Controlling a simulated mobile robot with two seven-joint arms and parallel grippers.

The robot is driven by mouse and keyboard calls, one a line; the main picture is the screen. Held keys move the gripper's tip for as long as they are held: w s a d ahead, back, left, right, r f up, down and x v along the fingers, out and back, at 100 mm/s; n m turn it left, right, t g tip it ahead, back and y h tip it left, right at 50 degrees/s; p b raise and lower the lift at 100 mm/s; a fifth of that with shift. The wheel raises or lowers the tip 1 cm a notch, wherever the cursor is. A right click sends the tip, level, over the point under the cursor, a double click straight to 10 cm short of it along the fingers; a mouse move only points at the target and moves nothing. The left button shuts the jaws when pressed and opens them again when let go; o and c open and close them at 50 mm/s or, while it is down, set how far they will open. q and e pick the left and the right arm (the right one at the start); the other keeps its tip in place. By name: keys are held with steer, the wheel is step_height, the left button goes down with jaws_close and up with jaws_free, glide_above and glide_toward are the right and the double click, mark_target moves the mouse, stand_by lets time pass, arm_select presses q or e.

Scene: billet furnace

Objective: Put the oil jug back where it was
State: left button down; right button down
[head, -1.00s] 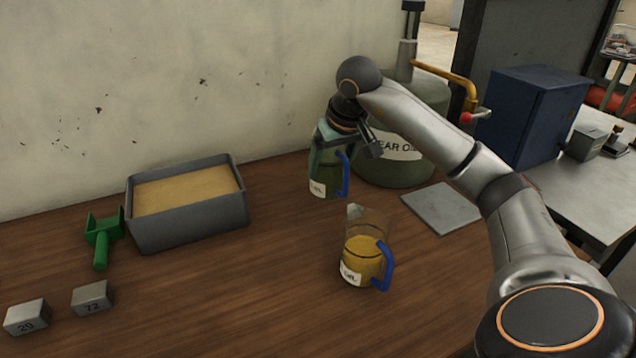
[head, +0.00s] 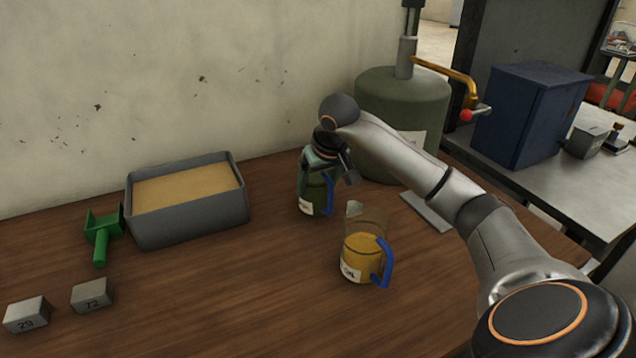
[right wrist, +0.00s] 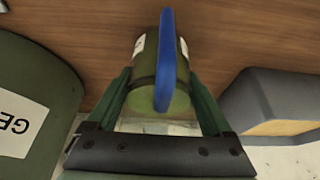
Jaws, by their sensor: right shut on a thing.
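A jug of dark green oil (head: 312,192) with a blue handle and a white label is in my right gripper (head: 322,165), left of the gear oil drum. It is upright, with its base at or just above the wooden bench; I cannot tell if it touches. In the right wrist view the green jug (right wrist: 178,85) sits between the two fingers, its blue handle toward the camera. A second jug (head: 362,255) with amber contents and a blue handle stands nearer on the bench. My left gripper is out of view.
The green oil drum (head: 395,105) with a brass tap stands behind on the right, a flat grey plate (head: 428,212) before it. A grey sand tray (head: 190,225), green scoop (head: 101,237) and two numbered blocks (head: 92,295) are left. The front middle of the bench (head: 220,305) is clear.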

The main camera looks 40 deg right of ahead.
mark_target(327, 176)
jaws_free()
steer(key=p+v, duration=0.1)
steer(key=v, duration=1)
steer(key=shift+r, duration=0.4)
steer(key=shift+s+r, duration=0.15)
steer(key=shift+r, duration=0.05)
